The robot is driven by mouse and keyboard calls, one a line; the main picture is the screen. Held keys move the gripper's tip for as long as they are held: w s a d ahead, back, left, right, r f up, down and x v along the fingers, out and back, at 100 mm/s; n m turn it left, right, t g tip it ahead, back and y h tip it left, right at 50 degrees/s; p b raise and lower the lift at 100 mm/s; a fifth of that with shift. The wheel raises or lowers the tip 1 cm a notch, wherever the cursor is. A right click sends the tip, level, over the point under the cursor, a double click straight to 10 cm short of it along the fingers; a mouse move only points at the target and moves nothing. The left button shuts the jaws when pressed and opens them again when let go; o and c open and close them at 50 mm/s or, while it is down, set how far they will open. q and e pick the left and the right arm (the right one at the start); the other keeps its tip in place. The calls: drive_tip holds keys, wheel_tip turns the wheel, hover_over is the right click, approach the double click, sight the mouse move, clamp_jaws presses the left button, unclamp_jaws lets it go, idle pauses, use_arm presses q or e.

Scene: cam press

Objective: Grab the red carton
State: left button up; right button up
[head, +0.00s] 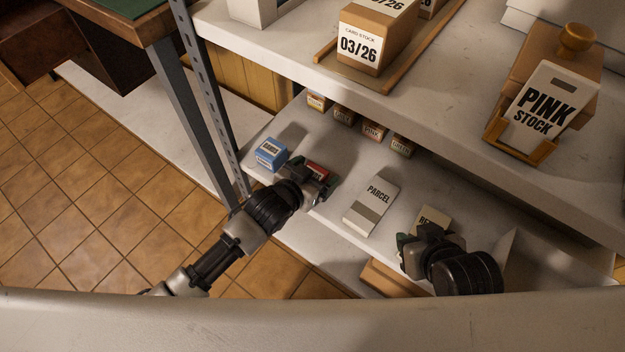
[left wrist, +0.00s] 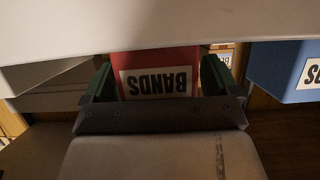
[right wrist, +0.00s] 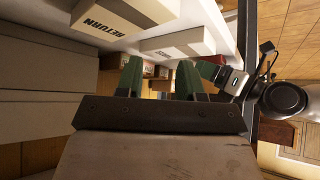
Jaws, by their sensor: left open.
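The red carton (head: 317,171) sits on the lower shelf, mostly hidden in the head view behind my left gripper (head: 326,187).
A blue BANDS carton (head: 271,153) stands left of the red one. A PARCEL box (head: 371,205) lies to the right. Small boxes (head: 372,131) line the shelf's back. The upper shelf (head: 290,62) overhangs behind, and a metal post (head: 213,100) stands at the left.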

use_arm(q)
drive_tip(key=c, duration=1)
use_arm(e)
drive_tip(key=shift+r, duration=0.1)
